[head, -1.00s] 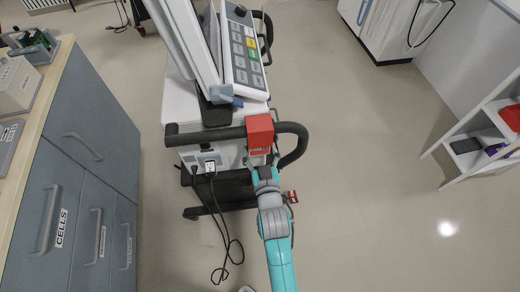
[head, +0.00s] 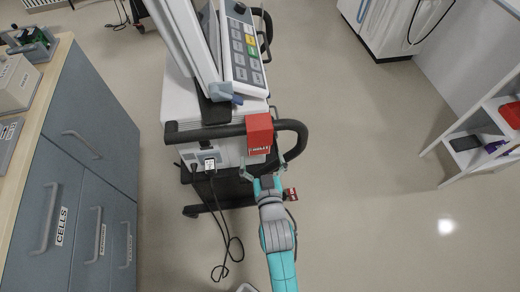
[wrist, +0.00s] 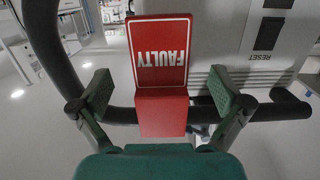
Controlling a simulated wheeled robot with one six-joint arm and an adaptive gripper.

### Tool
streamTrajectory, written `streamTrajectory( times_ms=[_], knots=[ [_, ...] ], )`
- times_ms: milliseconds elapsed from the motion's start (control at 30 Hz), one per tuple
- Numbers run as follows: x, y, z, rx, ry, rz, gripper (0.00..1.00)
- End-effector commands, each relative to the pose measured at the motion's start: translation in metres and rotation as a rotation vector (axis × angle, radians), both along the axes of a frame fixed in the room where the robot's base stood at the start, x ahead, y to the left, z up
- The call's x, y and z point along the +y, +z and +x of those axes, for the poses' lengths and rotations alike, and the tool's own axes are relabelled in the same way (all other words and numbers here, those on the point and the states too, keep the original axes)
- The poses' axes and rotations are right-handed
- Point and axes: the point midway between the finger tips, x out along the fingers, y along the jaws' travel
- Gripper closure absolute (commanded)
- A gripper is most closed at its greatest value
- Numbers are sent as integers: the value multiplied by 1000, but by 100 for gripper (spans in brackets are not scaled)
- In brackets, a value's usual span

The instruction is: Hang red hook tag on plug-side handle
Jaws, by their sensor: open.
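The red tag (head: 260,134), lettered "FAULTY" in the wrist view (wrist: 163,55), hangs over the black handle bar (head: 210,132) of the ventilator cart, towards the bar's right end. The handle is on the cart side where plugs (head: 209,164) show below. My gripper (head: 264,170) is open just below and in front of the tag. In the wrist view its two fingers (wrist: 167,93) are spread on either side of the tag, with gaps to both. The hook's seat on the bar is hidden behind the tag's red face.
The ventilator panel (head: 243,45) rises behind the handle. Black cables (head: 226,225) trail to the floor. A small red item (head: 291,193) sits low beside my arm. Grey drawers (head: 70,190) stand left and a white shelf (head: 480,150) right. Floor between cart and shelf is clear.

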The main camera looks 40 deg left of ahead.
Motion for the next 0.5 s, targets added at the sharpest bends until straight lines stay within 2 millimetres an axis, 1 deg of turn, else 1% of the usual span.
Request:
streamTrajectory(
  times_ms=[33, 200, 400, 500],
  knots=[
    [-8, 0, -8, 1, 0, -1, 0],
    [-31, 4, -29, 1, 0, -1, 0],
    [-50, 8, -48, 1, 0, -1, 0],
    [-56, 9, -54, 0, 0, 0, 0]
  ],
)
